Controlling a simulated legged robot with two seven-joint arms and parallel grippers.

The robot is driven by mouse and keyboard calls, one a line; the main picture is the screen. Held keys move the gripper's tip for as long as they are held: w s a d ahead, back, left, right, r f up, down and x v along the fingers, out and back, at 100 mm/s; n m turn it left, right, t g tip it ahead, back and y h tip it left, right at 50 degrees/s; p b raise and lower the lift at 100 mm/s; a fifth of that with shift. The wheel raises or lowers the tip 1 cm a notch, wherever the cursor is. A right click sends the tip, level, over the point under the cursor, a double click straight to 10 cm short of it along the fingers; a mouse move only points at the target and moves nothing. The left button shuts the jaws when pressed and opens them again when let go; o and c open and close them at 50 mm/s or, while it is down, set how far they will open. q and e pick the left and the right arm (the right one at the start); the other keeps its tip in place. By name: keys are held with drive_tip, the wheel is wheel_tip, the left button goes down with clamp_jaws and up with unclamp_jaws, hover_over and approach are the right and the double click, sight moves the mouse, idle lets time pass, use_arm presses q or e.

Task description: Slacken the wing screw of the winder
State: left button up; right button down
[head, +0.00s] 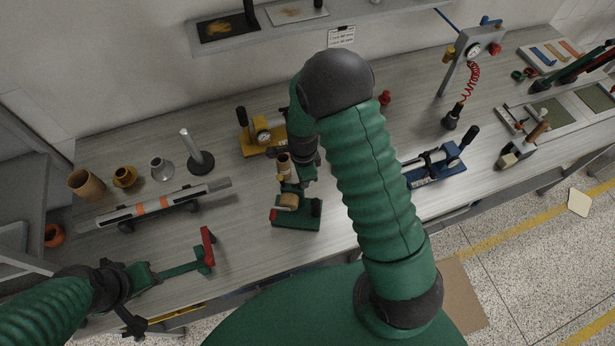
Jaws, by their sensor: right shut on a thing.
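My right gripper (292,186) points down at a small device with a green base (297,222), which I take to be the winder. This device stands on the bench near its front edge and carries a tan roll-shaped piece (288,200). The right gripper is shut on a small part at the device's top. My own wrist hides that part, so I cannot make out the wing screw. My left gripper (208,249), green with red at its end, is over the front left of the bench, apart from the winder. I cannot tell its opening.
Bare bench lies between.

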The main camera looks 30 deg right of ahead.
drive_tip(key=shift+a+r, duration=0.1)
drive_tip(key=shift+a, duration=0.15)
drive_tip(key=shift+d, duration=0.7)
drive_tip(key=c, duration=2.1)
unclamp_jaws()
drive_tip(key=shift+d+f, duration=0.2)
drive_tip(key=o, duration=0.5)
drive_tip(key=shift+d, duration=0.15)
use_arm(q)
drive_tip(key=shift+s+b+x, duration=0.25)
drive_tip(key=shift+b+x, duration=0.9)
drive_tip(key=shift+b, duration=0.1)
use_arm(e)
wheel_tip(320, 180, up, 17)
drive_tip(key=a, duration=0.1)
